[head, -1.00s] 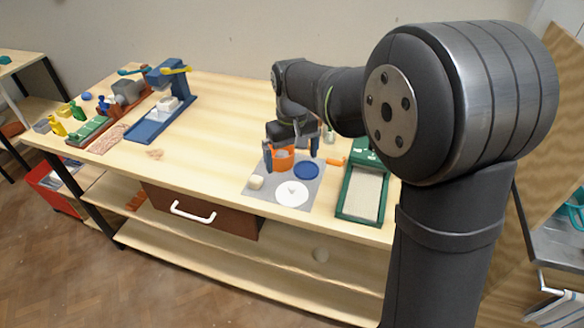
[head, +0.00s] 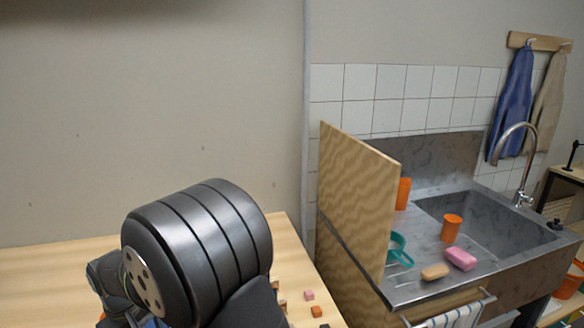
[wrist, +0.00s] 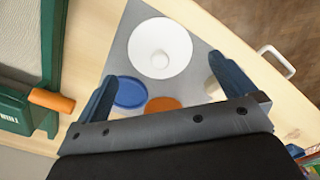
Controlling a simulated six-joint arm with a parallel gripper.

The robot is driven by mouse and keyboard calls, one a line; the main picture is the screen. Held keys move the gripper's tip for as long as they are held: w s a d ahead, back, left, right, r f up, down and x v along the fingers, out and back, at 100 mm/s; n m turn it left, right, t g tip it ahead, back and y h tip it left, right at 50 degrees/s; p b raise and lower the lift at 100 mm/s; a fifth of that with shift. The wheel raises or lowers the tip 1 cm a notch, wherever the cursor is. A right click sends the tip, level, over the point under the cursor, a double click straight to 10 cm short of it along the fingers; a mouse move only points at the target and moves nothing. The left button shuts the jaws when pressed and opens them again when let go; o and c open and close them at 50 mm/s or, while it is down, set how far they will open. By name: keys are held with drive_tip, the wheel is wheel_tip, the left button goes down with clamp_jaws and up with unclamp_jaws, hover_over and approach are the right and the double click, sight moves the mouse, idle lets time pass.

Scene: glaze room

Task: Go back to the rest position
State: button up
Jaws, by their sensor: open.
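In the wrist view my gripper (wrist: 163,68) is open, its two blue-grey fingers wide apart over a grey mat (wrist: 130,38). An orange cup (wrist: 162,104) shows between the fingers, mostly hidden by the gripper's body; I cannot tell whether a finger touches it. A blue disc (wrist: 130,93) lies beside the left finger. A white disc with a raised centre (wrist: 160,47) lies beyond the fingertips.
A green frame (wrist: 45,65) with an orange handle (wrist: 50,101) stands left of the gripper. The head view shows a wooden panel (head: 355,200), a sink (head: 480,215), an orange cup (head: 451,228), pink soap (head: 461,259) and small blocks (head: 309,295) near the table's edge.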

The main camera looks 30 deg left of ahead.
wheel_tip(320, 180, down, 4)
drive_tip(key=shift+r, duration=1.8)
